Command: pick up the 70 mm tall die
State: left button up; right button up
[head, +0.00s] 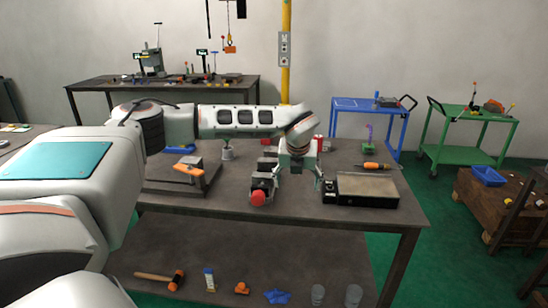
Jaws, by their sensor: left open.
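My left gripper (299,172) points down over the middle of the near workbench (225,203), with its fingers apart. A small grey piece shows between or just behind the fingers; I cannot tell whether it touches them. No block can be clearly made out as the 70 mm tall die at this size, and the gripper and wrist hide part of the bench behind them. A dark device with a red knob (258,198) stands just left of the gripper. My right gripper is not in view.
A flat plate in a dark frame (367,190) lies right of the gripper, with an orange-handled screwdriver (374,166) behind it. An orange-handled tool (188,172) sits on a dark base at left. Blue (367,124) and green (468,130) carts stand behind. The bench's front right is clear.

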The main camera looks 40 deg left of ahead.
aim_at(269, 152)
jog(key=i+j, duration=0.2)
jog(key=j, duration=0.2)
jog(key=i+j, duration=0.2)
jog(key=j, duration=0.2)
jog(key=i+j, duration=0.2)
jog(key=j, duration=0.2)
